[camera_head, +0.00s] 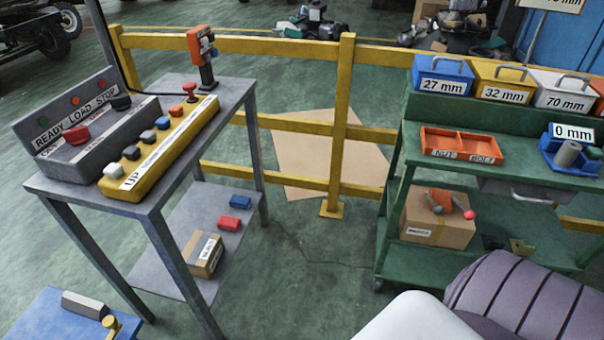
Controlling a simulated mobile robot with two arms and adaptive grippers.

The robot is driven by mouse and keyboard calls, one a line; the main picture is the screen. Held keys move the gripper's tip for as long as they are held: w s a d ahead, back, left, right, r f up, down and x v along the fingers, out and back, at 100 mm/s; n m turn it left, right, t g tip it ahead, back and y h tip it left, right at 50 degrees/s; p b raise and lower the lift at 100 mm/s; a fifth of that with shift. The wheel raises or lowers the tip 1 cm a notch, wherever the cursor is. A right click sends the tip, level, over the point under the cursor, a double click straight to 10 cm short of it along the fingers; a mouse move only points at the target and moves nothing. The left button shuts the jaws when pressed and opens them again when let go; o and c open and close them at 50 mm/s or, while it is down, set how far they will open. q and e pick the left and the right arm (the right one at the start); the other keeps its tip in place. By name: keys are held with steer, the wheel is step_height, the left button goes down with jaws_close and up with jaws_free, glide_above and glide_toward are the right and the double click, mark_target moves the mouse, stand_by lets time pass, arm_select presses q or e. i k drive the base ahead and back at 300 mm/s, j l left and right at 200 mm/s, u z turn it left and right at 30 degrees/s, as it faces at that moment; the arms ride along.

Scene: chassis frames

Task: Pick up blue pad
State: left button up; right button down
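A small blue block (240,201), which looks like the blue pad, lies on the lower shelf (190,213) of the grey table at the left. A red block of similar shape (235,224) lies next to it, a little nearer and apart from it. A cardboard box (203,255) with a white label stands nearer on the same shelf. Neither of my grippers shows in the head view, so I cannot see their state.
The grey tabletop (222,93) above holds a grey control box (45,140) and a yellow button panel (165,150). A yellow rail (343,120) stands behind. A green workbench (425,265) with trays is at the right. Floor (310,250) between them is clear.

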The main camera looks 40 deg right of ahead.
mark_target(237, 201)
steer(key=z, duration=0.75)
steer(key=i+l+u, duration=0.15)
steer(key=i, duration=0.2)
